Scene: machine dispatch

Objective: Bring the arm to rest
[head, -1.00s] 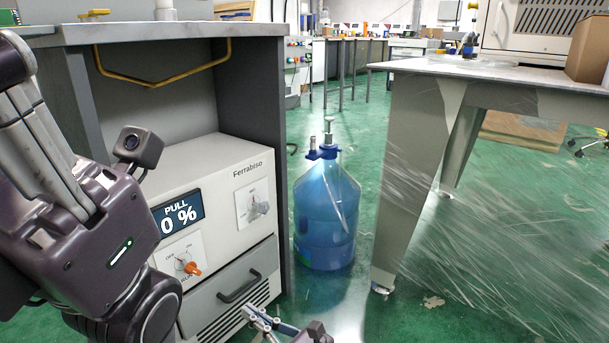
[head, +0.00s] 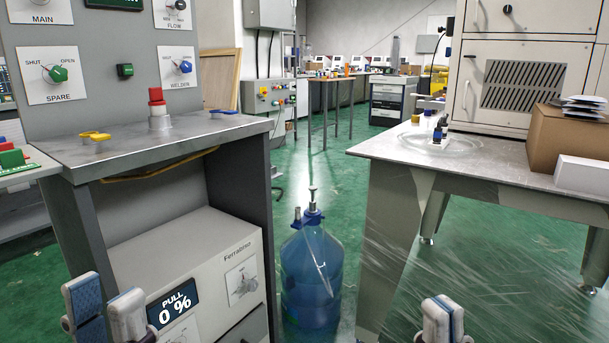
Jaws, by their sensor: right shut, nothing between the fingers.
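My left gripper (head: 108,310) shows at the bottom left of the head view. Its two fingertips point up and stand apart with nothing between them, in front of the white Ferrabiso unit. My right gripper (head: 442,318) shows at the bottom edge, right of the middle, in front of the right-hand table's side. Its fingertips are together and it holds nothing. Only the finger ends of both grippers show; the rest of both arms is out of frame.
The Ferrabiso unit (head: 197,262) reads PULL 0 % beneath the left bench (head: 175,140). A blue carboy (head: 311,280) stands on the green floor between the bench and the right-hand table (head: 480,160). A cardboard box (head: 560,140) sits on that table.

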